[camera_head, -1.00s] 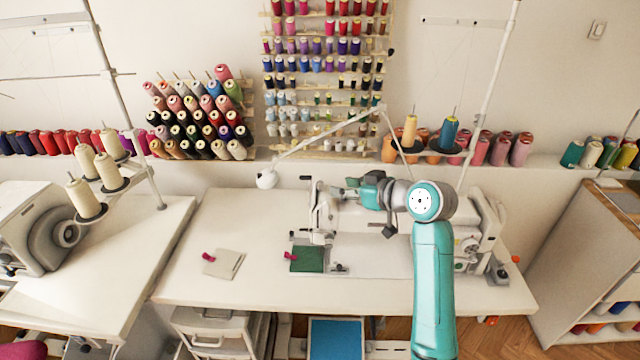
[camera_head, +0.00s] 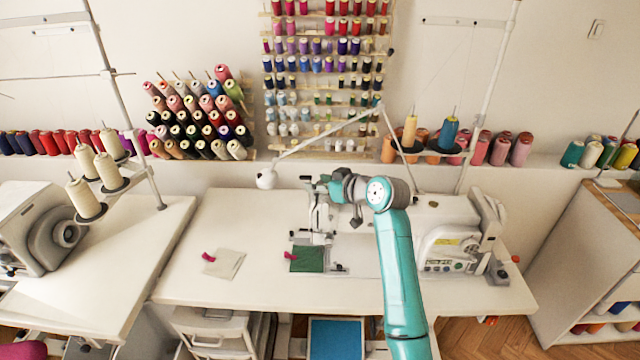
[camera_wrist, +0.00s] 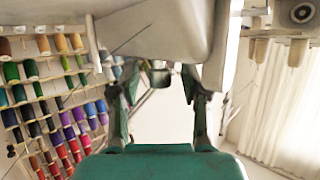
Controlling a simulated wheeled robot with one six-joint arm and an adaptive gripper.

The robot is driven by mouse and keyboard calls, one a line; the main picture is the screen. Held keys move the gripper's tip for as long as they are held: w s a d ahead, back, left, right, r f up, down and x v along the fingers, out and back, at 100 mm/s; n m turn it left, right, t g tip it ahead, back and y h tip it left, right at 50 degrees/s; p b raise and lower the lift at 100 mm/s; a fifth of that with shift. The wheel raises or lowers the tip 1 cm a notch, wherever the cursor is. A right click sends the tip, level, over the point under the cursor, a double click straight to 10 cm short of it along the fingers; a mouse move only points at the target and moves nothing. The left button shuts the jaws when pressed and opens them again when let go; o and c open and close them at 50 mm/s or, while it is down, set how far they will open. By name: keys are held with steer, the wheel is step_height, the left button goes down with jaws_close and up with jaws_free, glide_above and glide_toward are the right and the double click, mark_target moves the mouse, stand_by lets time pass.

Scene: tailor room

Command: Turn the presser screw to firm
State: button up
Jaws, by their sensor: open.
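The white sewing machine (camera_head: 450,225) stands on the right half of the middle table. My gripper (camera_head: 322,184) is at the top of its left end, above the needle area. In the wrist view my gripper (camera_wrist: 160,88) is open, with one dark finger on each side. A small grey cylinder (camera_wrist: 160,78), which looks like the presser screw, shows between the fingertips, apart from both fingers as far as I can see.
A green cloth (camera_head: 309,261) with a pink item lies below the needle area. A pale cloth (camera_head: 226,265) lies to its left. A thin lamp arm (camera_head: 330,132) and a thread stand pole (camera_head: 488,95) rise behind.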

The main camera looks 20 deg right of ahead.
jaws_close()
steer(key=shift+m, duration=0.3)
steer(key=m+h, duration=0.2)
steer(key=m+t+h, duration=0.1)
steer(key=m+h, duration=0.1)
steer(key=h, duration=0.1)
steer(key=shift+a+t+h, duration=0.15)
steer(key=shift+t+h, duration=0.15)
steer(key=m+g+h, duration=0.1)
steer(key=m+h, duration=0.5)
steer(key=h, duration=0.1)
steer(key=shift+m+g, duration=0.4)
steer(key=m+g+h, duration=0.5)
steer(key=m+g, duration=0.1)
steer(key=m, duration=0.1)
steer(key=shift+h, duration=0.3)
steer(key=m+g+h, duration=0.1)
steer(key=m+g, duration=0.3)
steer(key=shift+g, duration=0.4)
steer(key=shift+m+g, duration=0.6)
steer(key=shift+s+d+f+m+g, duration=0.1)
steer(key=shift+m+g, duration=0.3)
steer(key=shift+g, duration=0.1)
steer(key=shift+d+f+m+g, duration=0.1)
steer(key=shift+m+g, duration=0.3)
steer(key=shift+g, duration=0.1)
